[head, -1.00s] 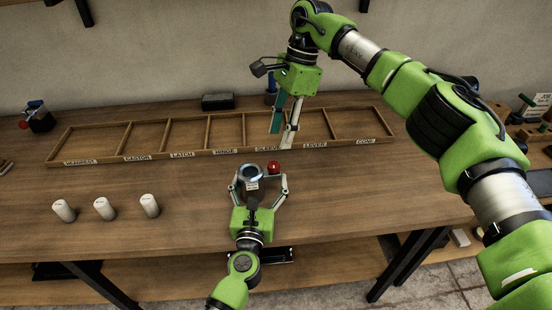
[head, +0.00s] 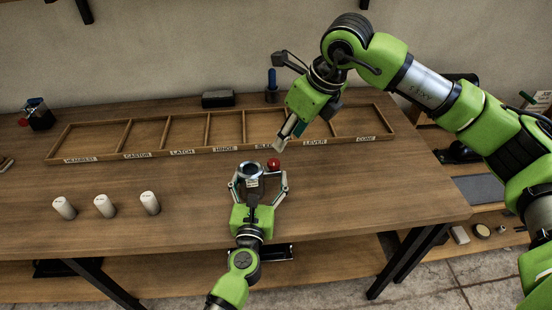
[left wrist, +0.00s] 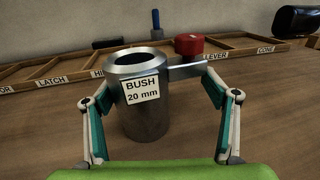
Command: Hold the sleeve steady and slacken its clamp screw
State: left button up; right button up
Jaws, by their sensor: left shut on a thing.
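The sleeve is a grey metal cylinder with an open top, seen in the left wrist view (left wrist: 145,112) with a label reading BUSH 20 mm. It stands upright on the bench and also shows in the head view (head: 250,169). A red-headed clamp screw (left wrist: 189,45) sits on a lug at its right; its red head shows in the head view (head: 273,164). My left gripper (head: 259,180) is shut on the sleeve, one finger on each side. My right gripper (head: 287,133) is behind and above the red head, apart from it; its finger gap is unclear.
A shallow wooden divided tray (head: 112,155) with labelled compartments lies behind the sleeve. A black box (head: 218,99) and a blue-handled tool (head: 271,86) are behind the tray. The bench front is mostly clear.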

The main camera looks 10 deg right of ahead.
aim_at(274, 162)
jog(key=x, duration=1.1)
jog(key=shift+a+f, duration=0.1)
jog(key=shift+f, duration=0.2)
grip_shut()
